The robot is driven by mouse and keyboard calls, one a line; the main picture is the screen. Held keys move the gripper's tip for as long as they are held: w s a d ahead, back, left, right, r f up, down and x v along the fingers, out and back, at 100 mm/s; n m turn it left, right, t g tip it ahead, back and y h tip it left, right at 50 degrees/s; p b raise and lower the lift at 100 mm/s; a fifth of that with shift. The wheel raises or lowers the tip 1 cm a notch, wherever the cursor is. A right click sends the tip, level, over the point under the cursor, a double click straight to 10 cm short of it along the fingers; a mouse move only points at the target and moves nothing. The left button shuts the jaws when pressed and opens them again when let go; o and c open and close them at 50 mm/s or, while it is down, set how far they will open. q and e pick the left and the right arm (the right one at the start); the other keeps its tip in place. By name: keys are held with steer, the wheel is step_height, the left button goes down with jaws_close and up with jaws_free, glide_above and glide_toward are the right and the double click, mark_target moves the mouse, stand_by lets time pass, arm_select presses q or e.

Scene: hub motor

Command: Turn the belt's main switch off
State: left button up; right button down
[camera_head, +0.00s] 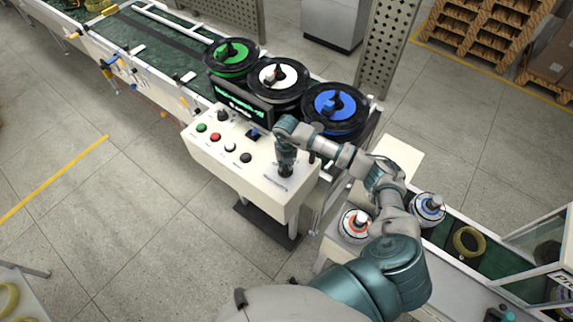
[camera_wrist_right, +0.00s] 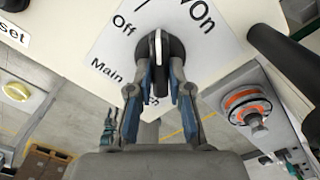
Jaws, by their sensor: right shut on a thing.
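The main switch is a black rotary knob (camera_wrist_right: 159,48) with a white line, on a white label reading Off at upper left, On at upper right and Main below. The line points up in the wrist view, between the Off and On words. My right gripper (camera_wrist_right: 160,85) is shut on the knob, with one finger on each side of it. In the head view, my right gripper (camera_head: 286,172) reaches down onto the right end of the white control panel (camera_head: 245,165) and hides most of the knob. My left gripper is not in view.
The panel carries several buttons, including a red one (camera_head: 215,136) and a green one (camera_head: 201,127). Spools with green, white and blue centres (camera_head: 335,105) stand behind it. A black bar (camera_wrist_right: 285,60) lies close to the right of the gripper. The belt (camera_head: 155,50) runs to upper left.

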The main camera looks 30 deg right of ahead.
steer(key=shift+d+f, duration=0.1)
steer(key=shift+d, duration=0.1)
steer(key=shift+a, duration=0.15)
steer(key=shift+a+n+b, duration=0.15)
steer(key=shift+n+b, duration=0.85)
steer(key=shift+n, duration=0.2)
steer(key=shift+d+f+n+b, duration=0.1)
steer(key=shift+d+n+b, duration=0.15)
steer(key=shift+n+b, duration=0.8)
steer(key=n+b, duration=0.1)
steer(key=n, duration=0.2)
steer(key=shift+a, duration=0.15)
arm_select(q)
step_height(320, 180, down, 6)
steer(key=b, duration=0.1)
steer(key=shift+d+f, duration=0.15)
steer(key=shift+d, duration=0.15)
arm_select(e)
steer(key=shift+n, duration=0.65)
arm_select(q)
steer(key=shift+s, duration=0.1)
